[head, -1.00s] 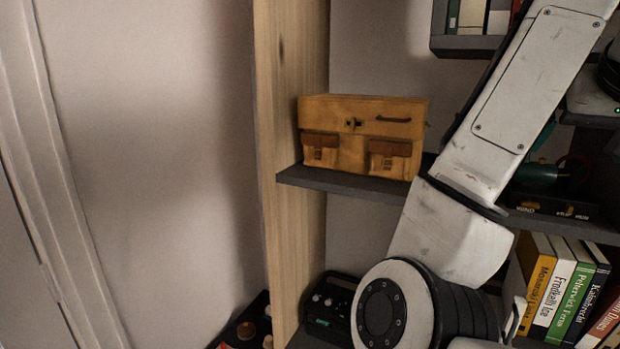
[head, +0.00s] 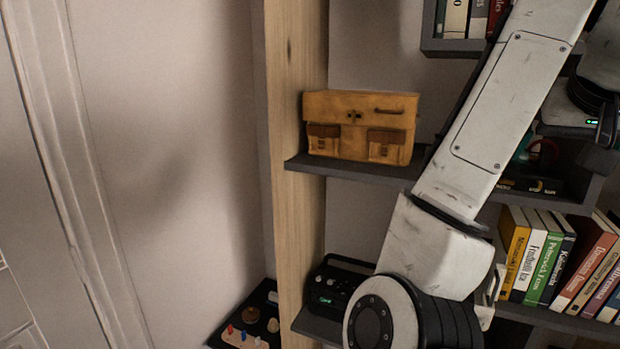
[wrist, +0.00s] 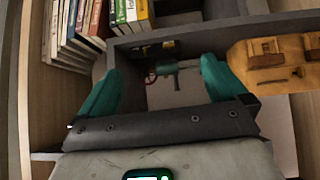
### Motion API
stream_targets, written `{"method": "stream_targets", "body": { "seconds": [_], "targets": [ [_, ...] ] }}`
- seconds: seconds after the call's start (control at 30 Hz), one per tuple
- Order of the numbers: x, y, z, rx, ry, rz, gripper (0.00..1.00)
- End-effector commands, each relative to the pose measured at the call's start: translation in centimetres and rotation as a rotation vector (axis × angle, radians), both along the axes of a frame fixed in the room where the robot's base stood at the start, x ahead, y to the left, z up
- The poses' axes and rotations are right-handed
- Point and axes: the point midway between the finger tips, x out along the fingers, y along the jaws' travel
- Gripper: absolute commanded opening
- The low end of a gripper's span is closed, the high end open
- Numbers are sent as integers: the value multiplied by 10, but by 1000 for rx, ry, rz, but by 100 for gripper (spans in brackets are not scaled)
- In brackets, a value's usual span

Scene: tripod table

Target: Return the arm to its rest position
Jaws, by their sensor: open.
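My white arm rises across the right half of the head view. In the wrist view my gripper (wrist: 161,70) has two teal fingers set wide apart. The jaws are open and nothing is held between them. A teal object (wrist: 174,68) lies on a shelf beyond the fingers, apart from them as far as I can tell. In the head view the fingers cannot be made out; only a dark part of my wrist shows at the right edge.
A yellow-brown satchel (head: 360,126) stands on a grey shelf (head: 340,168) left of my arm. Books (head: 552,262) fill the lower right shelf. A black radio-like device (head: 335,295) sits low beside my arm. A wooden upright (head: 298,210) borders the shelves; the wall left of it is clear.

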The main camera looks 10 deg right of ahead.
Motion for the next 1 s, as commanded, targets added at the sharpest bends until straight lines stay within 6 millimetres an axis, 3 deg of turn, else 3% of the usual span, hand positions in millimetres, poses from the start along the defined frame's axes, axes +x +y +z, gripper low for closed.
{"method": "stream_targets", "body": {
  "seconds": [0.27, 0.47, 0.73, 1.0],
  "targets": [
    [7, 0, -28, -32, 27, 5, 99],
    [14, 0, -63, -68, 59, 19, 99],
    [17, 2, -148, -132, 138, 69, 99],
    [3, 9, -244, -163, 230, 149, 99]
  ]
}}
